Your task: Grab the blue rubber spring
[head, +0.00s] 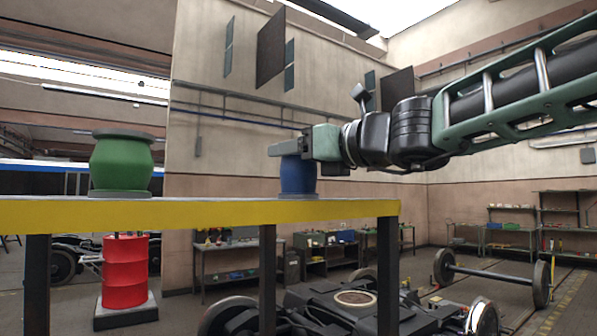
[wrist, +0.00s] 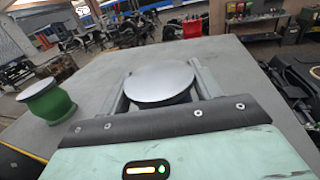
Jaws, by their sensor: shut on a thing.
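The blue rubber spring (head: 298,175) stands upright on the yellow-edged table (head: 200,213) in the head view, near the table's right part. My gripper (head: 285,150) is at its upper part, coming in from the right. In the wrist view, the spring's grey round top plate (wrist: 160,82) lies between the two fingers of my gripper (wrist: 160,85), which is shut on the spring. Most of the blue body is hidden under the plate there. A green rubber spring (head: 121,165) with grey plates stands farther left on the table, apart from my gripper; it also shows in the wrist view (wrist: 47,102).
A red barrel (head: 125,272) stands on a dark base on the floor, beyond the table. A dark bogie frame (head: 340,305) and a wheelset (head: 490,275) are on the floor at right. Benches with parts line the back wall. The tabletop between the two springs is clear.

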